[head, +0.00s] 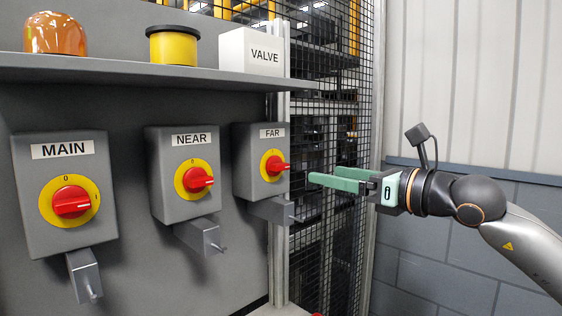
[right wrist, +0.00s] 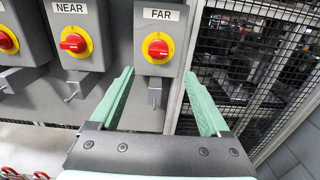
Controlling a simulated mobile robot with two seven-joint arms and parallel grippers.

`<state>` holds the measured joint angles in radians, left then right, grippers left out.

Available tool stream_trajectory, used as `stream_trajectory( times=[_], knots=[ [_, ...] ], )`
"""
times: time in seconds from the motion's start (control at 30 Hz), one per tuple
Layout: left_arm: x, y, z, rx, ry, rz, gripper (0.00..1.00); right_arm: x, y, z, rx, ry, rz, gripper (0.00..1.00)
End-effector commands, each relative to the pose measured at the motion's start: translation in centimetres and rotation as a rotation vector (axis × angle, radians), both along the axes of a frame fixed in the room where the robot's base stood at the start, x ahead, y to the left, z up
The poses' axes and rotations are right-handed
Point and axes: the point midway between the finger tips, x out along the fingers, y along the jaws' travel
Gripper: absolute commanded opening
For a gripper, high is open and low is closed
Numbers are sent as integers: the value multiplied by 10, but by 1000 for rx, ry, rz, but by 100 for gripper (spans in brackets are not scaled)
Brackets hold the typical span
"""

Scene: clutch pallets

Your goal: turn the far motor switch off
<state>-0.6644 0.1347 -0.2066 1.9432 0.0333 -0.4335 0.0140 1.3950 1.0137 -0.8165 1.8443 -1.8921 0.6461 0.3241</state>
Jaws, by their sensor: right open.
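The far motor switch (head: 275,166) is a red rotary handle on a yellow disc, on a grey box labelled FAR. Its handle lies horizontal, and a 0 is printed at the top of the disc. It also shows in the right wrist view (right wrist: 157,48), ahead of and between the lines of my fingers. My right gripper (head: 325,174) has green fingers and is open and empty. Its fingertips point left at the switch from the right, a short gap away. My left gripper is not in view.
The NEAR switch (head: 198,180) and MAIN switch (head: 71,203) sit to the left, handles horizontal. Metal hasps (head: 277,209) stick out under the boxes. A shelf (head: 150,74) above carries an orange lamp, a yellow-black cylinder and a VALVE box (head: 253,53). A mesh fence (head: 330,120) stands behind my gripper.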

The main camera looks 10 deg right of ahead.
Motion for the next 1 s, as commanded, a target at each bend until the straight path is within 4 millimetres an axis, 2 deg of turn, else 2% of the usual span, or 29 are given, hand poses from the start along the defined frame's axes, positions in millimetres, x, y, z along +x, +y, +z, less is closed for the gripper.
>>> stream_trajectory(
  times=[0.17, 0.4, 0.6, 0.8, 1.0],
  knots=[
    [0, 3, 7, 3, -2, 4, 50, 17, 12, 3, 1, 1, 2, 80],
    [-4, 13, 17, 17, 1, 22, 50, 59, 41, 4, 2, 1, 3, 80],
    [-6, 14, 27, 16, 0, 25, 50, 88, 59, 3, 2, 1, 2, 80],
    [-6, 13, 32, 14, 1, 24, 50, 101, 67, 1, 1, 0, 2, 80],
    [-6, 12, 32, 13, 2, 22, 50, 103, 69, 0, 1, -1, 2, 80]
  ],
)
